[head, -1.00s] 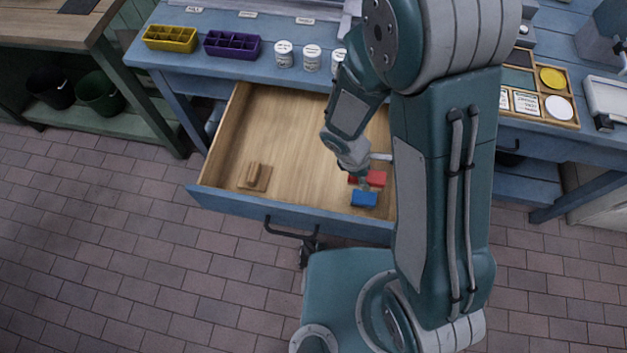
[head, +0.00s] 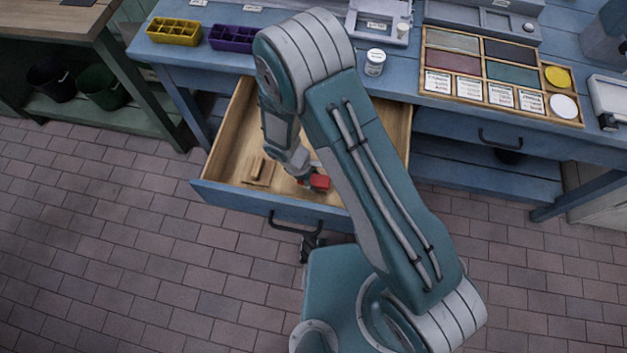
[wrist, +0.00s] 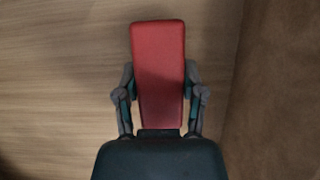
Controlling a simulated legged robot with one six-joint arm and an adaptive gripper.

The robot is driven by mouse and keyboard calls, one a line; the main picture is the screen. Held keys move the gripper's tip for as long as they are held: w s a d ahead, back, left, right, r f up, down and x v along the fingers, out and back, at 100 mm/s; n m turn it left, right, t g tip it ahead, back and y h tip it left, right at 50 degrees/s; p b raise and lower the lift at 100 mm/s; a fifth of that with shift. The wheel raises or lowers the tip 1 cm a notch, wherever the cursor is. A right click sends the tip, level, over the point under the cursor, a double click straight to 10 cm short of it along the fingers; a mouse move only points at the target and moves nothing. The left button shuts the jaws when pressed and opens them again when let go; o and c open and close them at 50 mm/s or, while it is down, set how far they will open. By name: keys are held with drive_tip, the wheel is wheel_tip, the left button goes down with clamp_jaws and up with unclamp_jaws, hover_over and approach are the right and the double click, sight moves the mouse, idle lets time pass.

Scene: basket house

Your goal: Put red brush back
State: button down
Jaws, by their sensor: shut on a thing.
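The red brush (head: 320,181) is over the open blue-fronted drawer (head: 228,193), close to its front wall. In the wrist view the red brush (wrist: 158,60) is a flat red block between the two fingers of my gripper (wrist: 160,95). My gripper is shut on its sides, and the brush points away from the palm. Pale wood grain shows behind it. In the head view my gripper (head: 305,176) is partly hidden by my arm. I cannot tell whether the brush touches the drawer floor.
A small wooden block with a handle (head: 260,171) lies in the drawer to the left. My arm covers the drawer's right part. On the bench above stand a yellow organiser (head: 174,31), a purple organiser (head: 231,38), a white jar (head: 375,62) and a sectioned wooden tray (head: 500,75).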

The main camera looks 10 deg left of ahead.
drive_tip(key=shift+d+f, duration=0.15)
drive_tip(key=shift+f, duration=0.55)
drive_tip(key=shift+c, duration=0.9)
unclamp_jaws()
